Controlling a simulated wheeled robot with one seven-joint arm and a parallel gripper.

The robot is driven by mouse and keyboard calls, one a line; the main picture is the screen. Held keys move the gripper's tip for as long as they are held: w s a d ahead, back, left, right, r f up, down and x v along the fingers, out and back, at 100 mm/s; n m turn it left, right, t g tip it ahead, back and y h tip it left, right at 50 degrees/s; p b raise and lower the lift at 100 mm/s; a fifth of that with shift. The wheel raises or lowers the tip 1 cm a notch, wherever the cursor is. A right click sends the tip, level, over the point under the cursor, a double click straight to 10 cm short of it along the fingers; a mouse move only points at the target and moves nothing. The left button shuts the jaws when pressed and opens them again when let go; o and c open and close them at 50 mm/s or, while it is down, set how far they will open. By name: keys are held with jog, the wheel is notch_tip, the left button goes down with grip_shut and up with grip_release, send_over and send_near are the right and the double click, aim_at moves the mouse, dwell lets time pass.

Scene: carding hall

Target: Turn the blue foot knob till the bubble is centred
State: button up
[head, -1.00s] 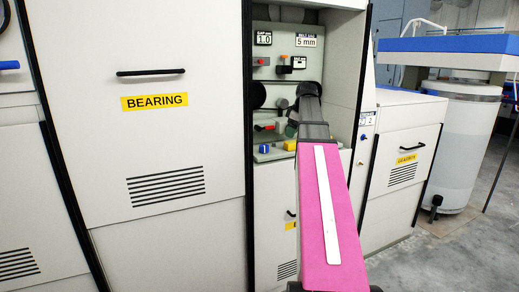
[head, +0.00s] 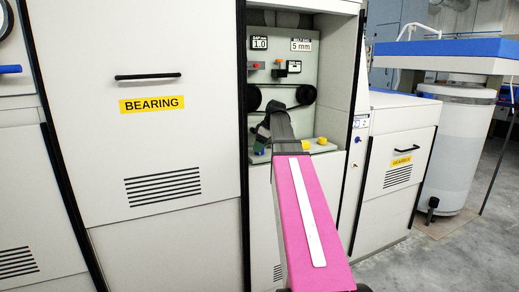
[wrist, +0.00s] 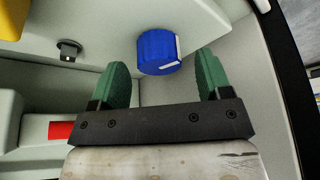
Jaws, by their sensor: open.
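The blue foot knob (wrist: 158,52) shows in the wrist view with a white mark on its right side. My gripper (wrist: 162,63) is open, its two green fingers apart. The knob appears between and just beyond the fingertips, with a visible gap to each finger. In the head view my gripper (head: 262,140) is inside the open machine bay, low and to the left, and largely hides the knob there. No bubble can be made out in either view.
A red-ended part (wrist: 62,130) lies left of my gripper in the wrist view. Yellow parts (head: 322,141) stand right of my arm. The bay's back panel (head: 310,75) carries dials and black wheels; its right wall (head: 345,80) is close.

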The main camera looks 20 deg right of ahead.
jog(key=shift+x, duration=0.8)
jog(key=c, duration=0.9)
jog(key=shift+s+m, duration=0.1)
jog(key=shift+m, duration=0.2)
jog(key=m+t+h, duration=0.1)
jog(key=m, duration=0.3)
jog(key=shift+h, duration=0.3)
jog(key=o, duration=0.9)
